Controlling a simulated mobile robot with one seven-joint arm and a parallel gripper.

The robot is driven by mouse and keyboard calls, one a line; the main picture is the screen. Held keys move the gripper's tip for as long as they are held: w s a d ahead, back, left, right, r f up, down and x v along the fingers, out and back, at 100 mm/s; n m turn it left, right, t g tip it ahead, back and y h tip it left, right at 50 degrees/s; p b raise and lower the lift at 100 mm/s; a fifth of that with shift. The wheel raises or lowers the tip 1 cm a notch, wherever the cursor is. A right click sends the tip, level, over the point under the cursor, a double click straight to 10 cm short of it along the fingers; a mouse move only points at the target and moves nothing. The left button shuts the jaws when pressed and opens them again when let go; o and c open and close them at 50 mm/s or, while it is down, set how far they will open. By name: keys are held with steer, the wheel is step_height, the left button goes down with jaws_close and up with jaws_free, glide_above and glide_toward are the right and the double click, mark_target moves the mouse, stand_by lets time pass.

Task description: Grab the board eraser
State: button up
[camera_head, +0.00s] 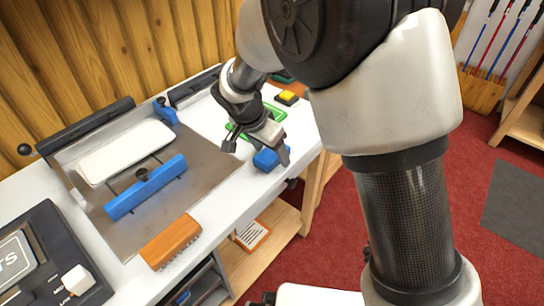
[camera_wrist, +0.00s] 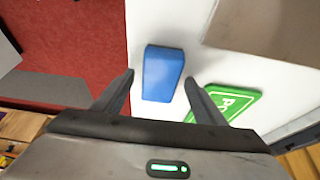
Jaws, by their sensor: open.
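A small blue block (camera_head: 267,160), which looks like the board eraser, lies on the white bench top near its front edge. My gripper (camera_head: 257,151) is just above it, fingers pointing down. In the wrist view the blue block (camera_wrist: 162,70) lies between and beyond the two spread fingertips of my gripper (camera_wrist: 159,77), with a gap on each side. The gripper is open and empty. In the head view a finger partly hides the block.
A green sign (camera_wrist: 229,101) lies close to the right finger in the wrist view. A yellow-and-black item (camera_head: 288,97) lies behind. A metal plate with a blue bar (camera_head: 146,187) and an orange-wood brush (camera_head: 170,241) are to the left. The bench edge is close to the block.

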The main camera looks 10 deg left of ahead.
stand_by(0.3)
steer(key=c, duration=1.1)
steer(key=shift+c, duration=0.2)
